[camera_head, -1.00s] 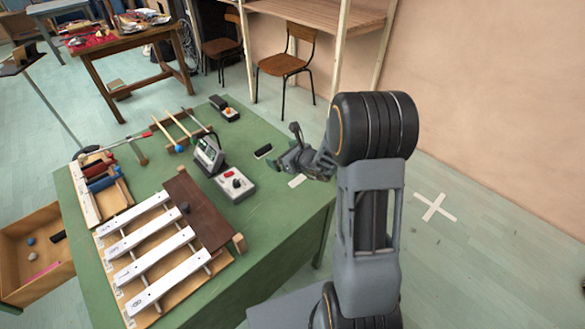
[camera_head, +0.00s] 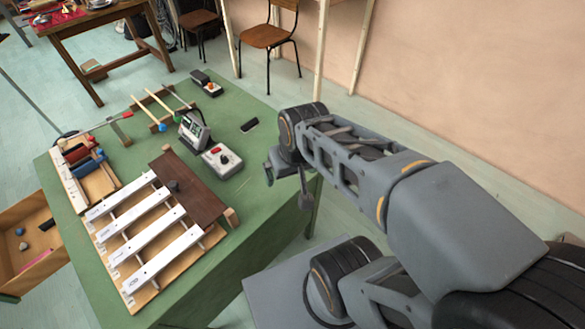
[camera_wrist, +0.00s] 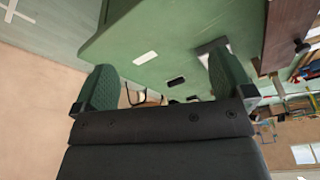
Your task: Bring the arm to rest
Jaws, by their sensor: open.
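My gripper (camera_head: 272,172) hangs at the end of my folded arm, by the right edge of the green table (camera_head: 238,105). In the head view its fingers are small and partly hidden by my wrist. In the wrist view my gripper (camera_wrist: 160,82) shows two green-grey fingers spread wide, with nothing between them. The wrist picture looks tilted or upside down, with the green table (camera_wrist: 130,30) beyond the fingers. A white card (camera_wrist: 146,58) and a small black block (camera_wrist: 176,81) lie on it, apart from the fingers.
On the table stand a metal-bar instrument (camera_head: 160,258), a grey box with a red knob (camera_head: 222,160), a small dark meter (camera_head: 193,131) and mallets (camera_head: 148,112). The black block (camera_head: 249,125) lies near the gripper. A chair (camera_head: 267,37) and bare wall are behind.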

